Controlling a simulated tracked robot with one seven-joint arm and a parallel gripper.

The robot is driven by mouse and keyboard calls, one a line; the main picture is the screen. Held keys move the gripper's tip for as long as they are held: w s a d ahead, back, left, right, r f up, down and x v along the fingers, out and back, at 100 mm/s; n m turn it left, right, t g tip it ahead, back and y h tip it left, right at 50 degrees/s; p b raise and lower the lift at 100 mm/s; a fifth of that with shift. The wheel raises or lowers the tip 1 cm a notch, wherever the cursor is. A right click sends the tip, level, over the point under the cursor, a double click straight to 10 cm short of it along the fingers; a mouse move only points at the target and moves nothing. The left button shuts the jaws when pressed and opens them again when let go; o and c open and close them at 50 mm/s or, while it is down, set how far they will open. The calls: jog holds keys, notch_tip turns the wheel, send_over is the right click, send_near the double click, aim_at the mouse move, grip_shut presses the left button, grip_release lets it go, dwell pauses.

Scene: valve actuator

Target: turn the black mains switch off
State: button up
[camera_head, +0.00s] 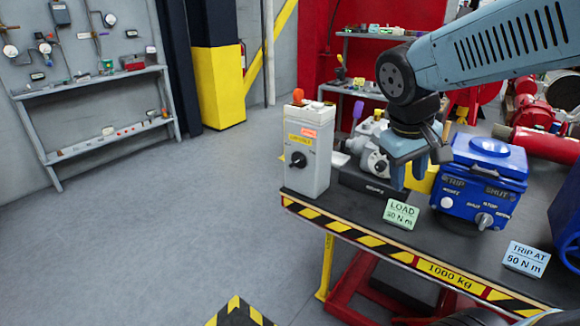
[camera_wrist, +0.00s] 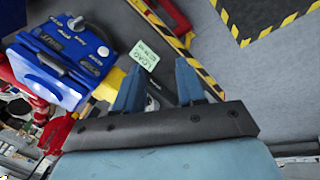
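A grey upright box (camera_head: 308,150) stands at the left front corner of the workbench in the head view. On its front is a black rotary switch (camera_head: 298,160), below a yellow label (camera_head: 300,138) and an orange tag. The switch's exact setting is too small to tell. My gripper (camera_head: 418,168) hangs over the bench, to the right of the grey box and apart from it, left of the blue actuator. In the wrist view its two blue fingers (camera_wrist: 160,68) are spread with nothing held between them. The grey box is not identifiable in the wrist view.
The blue actuator box (camera_head: 482,178) has a grey knob and trip and shut markings. A grey pump-like unit (camera_head: 371,150) sits behind. Floor left of the bench is clear.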

jog(key=w+a+f+n+h, duration=0.4)
jog(key=w+h, duration=0.1)
jog(key=w, duration=0.3)
jog(key=n+t+h, duration=0.3)
jog(key=n+t, duration=0.9)
send_near(294, 164)
jog(key=x, duration=0.8)
jog(key=shift+w+d, duration=0.1)
jog(key=shift+w, duration=0.05)
jog(key=shift+c, duration=0.3)
grip_shut()
